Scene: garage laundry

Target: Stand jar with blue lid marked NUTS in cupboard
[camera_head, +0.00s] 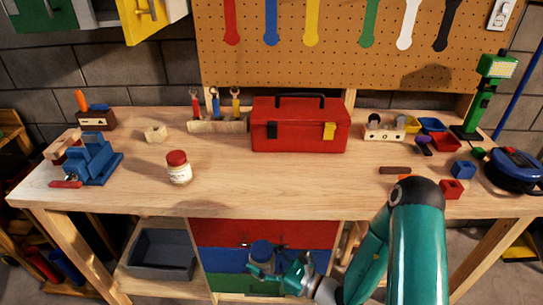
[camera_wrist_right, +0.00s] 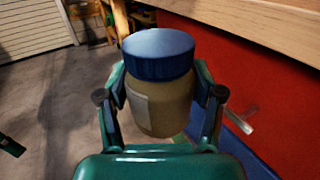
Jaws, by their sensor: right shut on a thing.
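The jar with the blue lid (camera_wrist_right: 158,55) is in my right gripper (camera_wrist_right: 160,105), with a finger on each side of its pale body. Part of a light label shows on the jar's left side in the wrist view; its text is not readable. In the head view the jar (camera_head: 261,250) is in front of the drawers, below the bench top, and my right gripper (camera_head: 280,272) is around it. Cupboards at the upper left include a yellow door (camera_head: 146,20), cut by the picture's top edge; whether one is the task's cupboard I cannot tell. My left gripper is not in view.
The wooden workbench (camera_head: 250,190) has a red-lidded jar (camera_head: 179,168), a blue vise (camera_head: 92,158) and a red toolbox (camera_head: 300,125) on it. A green lamp (camera_head: 485,95) and small bins stand at the right. The front middle of the bench is clear.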

